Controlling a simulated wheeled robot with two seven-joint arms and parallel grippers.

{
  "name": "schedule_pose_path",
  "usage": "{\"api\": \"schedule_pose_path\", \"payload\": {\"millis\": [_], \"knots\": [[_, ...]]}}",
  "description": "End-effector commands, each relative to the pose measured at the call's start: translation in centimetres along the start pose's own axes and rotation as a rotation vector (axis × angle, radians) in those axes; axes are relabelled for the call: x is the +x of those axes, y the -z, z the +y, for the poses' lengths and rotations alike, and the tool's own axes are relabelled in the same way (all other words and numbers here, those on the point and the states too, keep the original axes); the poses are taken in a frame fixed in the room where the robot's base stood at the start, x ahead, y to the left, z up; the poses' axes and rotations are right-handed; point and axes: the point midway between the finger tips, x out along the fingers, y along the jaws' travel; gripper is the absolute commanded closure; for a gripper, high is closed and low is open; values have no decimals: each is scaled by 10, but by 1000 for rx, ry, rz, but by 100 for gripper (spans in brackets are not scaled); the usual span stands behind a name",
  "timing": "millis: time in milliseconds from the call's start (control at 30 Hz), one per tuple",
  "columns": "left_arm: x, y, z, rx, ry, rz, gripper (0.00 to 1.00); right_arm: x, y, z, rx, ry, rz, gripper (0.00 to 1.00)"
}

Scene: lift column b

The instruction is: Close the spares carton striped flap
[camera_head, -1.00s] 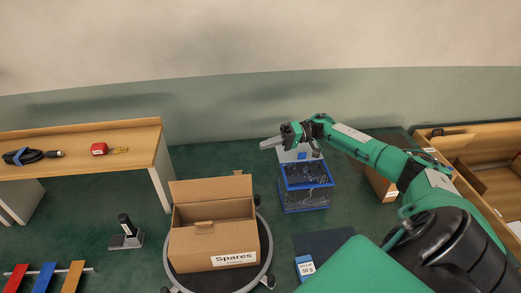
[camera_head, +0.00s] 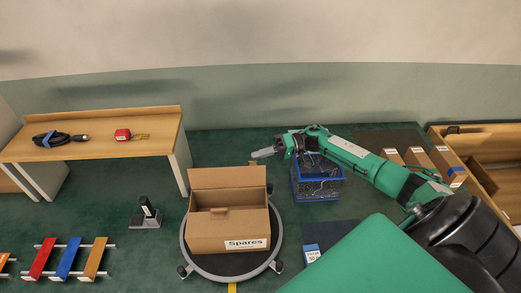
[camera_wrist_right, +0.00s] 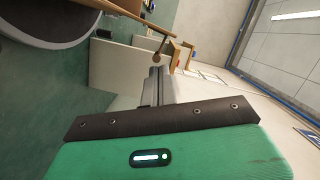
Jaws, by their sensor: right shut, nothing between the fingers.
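The spares carton (camera_head: 215,234) is a brown box with a "Spares" label on its front. It stands open on a round dark platform with a grey rim (camera_head: 186,247). A wide flap (camera_head: 228,177) stands up at its back, and a small flap edge shows at its right back corner. I cannot make out stripes on any flap. My right gripper (camera_head: 258,154) is shut and empty, beyond the carton's back right corner, apparently apart from it. In the right wrist view its fingers (camera_wrist_right: 155,85) are together. My left gripper is not in view.
A blue-rimmed crate (camera_head: 318,190) stands just right of the carton, below my right arm. A wooden bench (camera_head: 90,150) with a cable and red tape measure is at left. A black stand (camera_head: 147,213) and coloured bars (camera_head: 68,258) are on the floor. More cartons (camera_head: 415,157) are at right.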

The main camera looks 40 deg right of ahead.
Motion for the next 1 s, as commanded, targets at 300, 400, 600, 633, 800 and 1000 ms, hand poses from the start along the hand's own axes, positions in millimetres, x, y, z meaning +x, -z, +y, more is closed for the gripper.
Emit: {"api": "schedule_pose_path", "payload": {"millis": [300, 400, 600, 633, 800, 1000], "knots": [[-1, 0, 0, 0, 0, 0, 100, 0, 0, -1, -5, -1, 0, 100], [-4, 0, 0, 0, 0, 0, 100, 0, 1, -3, -23, -6, 0, 100], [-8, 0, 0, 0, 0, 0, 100, 2, 0, -5, -58, -15, 0, 100], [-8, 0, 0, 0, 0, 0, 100, 2, 0, -5, -62, -16, 0, 100], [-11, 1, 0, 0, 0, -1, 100, 2, 0, -8, -88, -22, -1, 100], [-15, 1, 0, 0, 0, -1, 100, 4, 1, -10, -124, -31, 0, 100]]}}
